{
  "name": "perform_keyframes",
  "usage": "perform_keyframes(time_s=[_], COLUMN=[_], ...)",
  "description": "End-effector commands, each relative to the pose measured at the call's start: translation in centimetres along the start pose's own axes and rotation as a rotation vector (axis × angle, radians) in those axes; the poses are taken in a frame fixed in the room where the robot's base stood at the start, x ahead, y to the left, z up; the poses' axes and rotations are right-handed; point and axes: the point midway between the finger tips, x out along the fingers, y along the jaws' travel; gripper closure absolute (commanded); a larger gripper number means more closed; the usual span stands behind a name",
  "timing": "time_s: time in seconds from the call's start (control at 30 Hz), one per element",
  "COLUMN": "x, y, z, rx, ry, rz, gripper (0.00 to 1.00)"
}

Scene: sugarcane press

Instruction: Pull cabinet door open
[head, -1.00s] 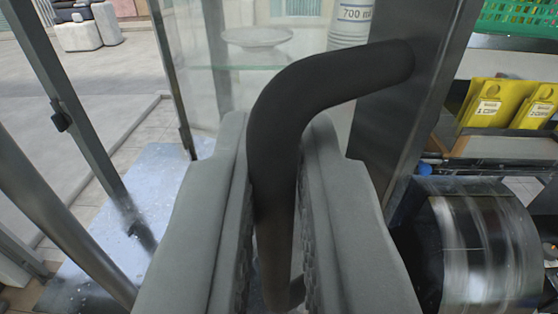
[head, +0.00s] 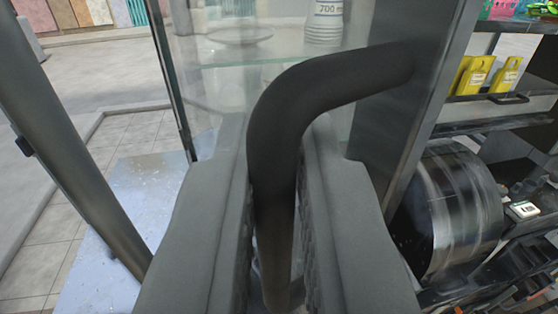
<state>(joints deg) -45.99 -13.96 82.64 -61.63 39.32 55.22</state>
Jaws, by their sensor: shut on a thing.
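The cabinet door's dark, bent bar handle (head: 330,90) runs out from a grey metal door frame (head: 415,110) and turns down between my fingers. My gripper (head: 278,200) is shut on the handle's upright part, with a grey finger on each side. The handle's lower end is partly hidden between the fingers. Behind the handle is clear glass, with a glass shelf (head: 225,55) holding a plate (head: 238,35) and a white cup stack (head: 324,22) seen through it.
At the right is a metal drum (head: 455,205) beside shelving with yellow tags (head: 470,75). A slanted metal post (head: 75,160) stands at the left. Beyond it are a pale speckled panel (head: 120,220) and open tiled floor (head: 50,230).

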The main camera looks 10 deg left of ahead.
Motion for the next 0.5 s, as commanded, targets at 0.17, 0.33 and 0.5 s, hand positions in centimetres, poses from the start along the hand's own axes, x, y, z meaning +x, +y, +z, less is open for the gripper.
perform_keyframes(time_s=[0.17,0.33,0.5], x=[-0.8,-1.5,-2.3], y=[-2.0,-4.1,-6.5], z=[0.0,0.0,0.0], rx=[-0.002,-0.002,-0.001], ry=[0.002,0.002,0.001], rz=[0.048,0.107,0.172], gripper=[1.0,1.0,1.0])
